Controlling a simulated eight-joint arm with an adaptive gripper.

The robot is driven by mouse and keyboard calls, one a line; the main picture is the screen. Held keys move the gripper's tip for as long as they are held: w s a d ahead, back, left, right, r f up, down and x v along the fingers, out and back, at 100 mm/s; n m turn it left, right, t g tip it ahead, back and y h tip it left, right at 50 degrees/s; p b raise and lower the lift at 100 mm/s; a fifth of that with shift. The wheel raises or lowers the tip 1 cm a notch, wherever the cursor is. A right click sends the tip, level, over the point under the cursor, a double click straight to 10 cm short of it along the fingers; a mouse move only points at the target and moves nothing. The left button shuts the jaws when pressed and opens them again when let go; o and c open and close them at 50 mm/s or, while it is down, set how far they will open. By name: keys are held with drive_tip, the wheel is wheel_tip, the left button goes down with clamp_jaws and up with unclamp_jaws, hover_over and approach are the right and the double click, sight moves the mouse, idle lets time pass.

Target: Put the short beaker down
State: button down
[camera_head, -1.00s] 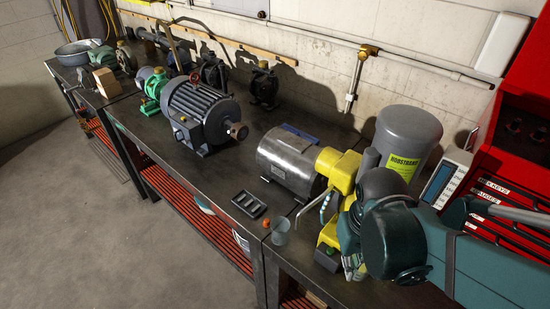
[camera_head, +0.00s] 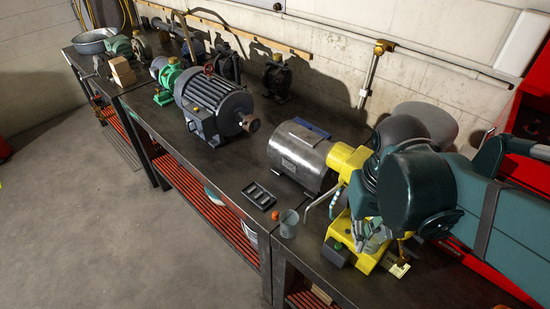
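A small grey cup-shaped vessel, which looks like the short beaker (camera_head: 289,223), stands upright on the dark bench (camera_head: 225,172) near its front edge. It is left of the yellow machine (camera_head: 347,228) and apart from my gripper. My gripper (camera_head: 375,240) points down at the yellow machine, to the right of the beaker. My own teal arm covers much of it. Its fingertips are small and partly hidden, so I cannot tell whether they are open or shut, or whether they hold anything.
A black slotted tray (camera_head: 259,195) and a small orange object (camera_head: 275,215) lie beside the beaker. A silver motor (camera_head: 302,157) stands behind them, with a large dark motor (camera_head: 215,108) farther left. A grey cylinder (camera_head: 425,122) and a red cabinet (camera_head: 525,125) are at the right.

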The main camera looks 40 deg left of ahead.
drive_tip(key=w+a+r+p, duration=0.1)
drive_tip(key=w+a, duration=0.2)
drive_tip(key=a, duration=1)
drive_tip(key=w+a+r+p, duration=0.1)
drive_tip(key=w+a+r, duration=0.1)
drive_tip(key=a, duration=1)
drive_tip(key=w+a+r, duration=0.1)
drive_tip(key=w+a, duration=0.2)
drive_tip(key=a, duration=1)
drive_tip(key=s+a+f+p, duration=0.1)
drive_tip(key=s+a+f, duration=0.2)
drive_tip(key=a, duration=0.7)
drive_tip(key=s+a+f+p, duration=0.1)
drive_tip(key=s+a+f, duration=0.1)
drive_tip(key=a, duration=0.9)
wheel_tip(320, 180, down, 11)
drive_tip(key=shift+s+d, duration=0.15)
drive_tip(key=shift+d, duration=0.05)
drive_tip(key=shift+f, duration=3.1)
drive_tip(key=shift+f, duration=1.9)
